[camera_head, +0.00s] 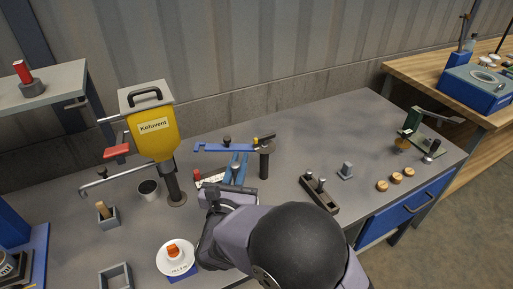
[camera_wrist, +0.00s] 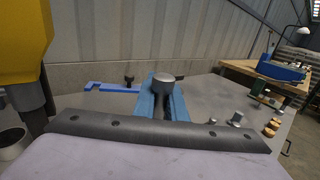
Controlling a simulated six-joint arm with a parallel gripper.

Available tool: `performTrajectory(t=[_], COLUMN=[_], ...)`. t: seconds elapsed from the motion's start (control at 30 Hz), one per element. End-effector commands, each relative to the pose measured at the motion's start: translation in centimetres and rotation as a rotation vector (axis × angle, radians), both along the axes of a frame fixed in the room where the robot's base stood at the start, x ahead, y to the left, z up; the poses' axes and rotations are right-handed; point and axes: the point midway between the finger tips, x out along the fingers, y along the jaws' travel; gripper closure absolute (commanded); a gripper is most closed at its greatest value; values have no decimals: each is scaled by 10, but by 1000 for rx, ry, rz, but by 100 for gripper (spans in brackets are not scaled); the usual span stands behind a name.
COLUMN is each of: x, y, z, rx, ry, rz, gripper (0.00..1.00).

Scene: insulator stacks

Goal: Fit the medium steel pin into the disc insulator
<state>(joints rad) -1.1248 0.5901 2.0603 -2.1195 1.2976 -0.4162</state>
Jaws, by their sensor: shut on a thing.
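My gripper (camera_wrist: 164,104) reaches forward with its blue fingers shut around a steel pin (camera_wrist: 163,84), which stands about upright with its wide round head on top. In the head view my gripper (camera_head: 236,168) is above the middle of the bench, behind and right of the disc insulator, apart from it. The disc insulator (camera_head: 164,262) is a white disc with an orange top, resting on a blue base at the front. It is not seen in the wrist view. The pin's lower end is hidden.
A dark block (camera_head: 320,194) holds two other pins. A yellow machine (camera_head: 153,135) stands at left, beside a cup (camera_head: 149,190). A blue clamp arm (camera_head: 222,148) on a post is behind my gripper. Grey boxes (camera_head: 108,217) stand at left; wooden discs (camera_head: 396,177) lie at right.

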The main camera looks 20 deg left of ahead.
Motion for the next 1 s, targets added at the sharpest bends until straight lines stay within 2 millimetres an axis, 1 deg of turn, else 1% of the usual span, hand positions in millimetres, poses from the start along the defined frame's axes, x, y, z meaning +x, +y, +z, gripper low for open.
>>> performTrajectory(t=[0.03, 0.1, 0.3, 0.8, 1.0], x=[2, 3, 3, 3, 3], y=[-2, -4, -6, -7, -7], z=[9, 14, 20, 19, 7], rx=[8, 7, 3, 3, 2], ry=[-4, -3, -2, -3, -2], rz=[-11, -18, -30, -30, -30], gripper=[100, 100, 100, 100, 100])
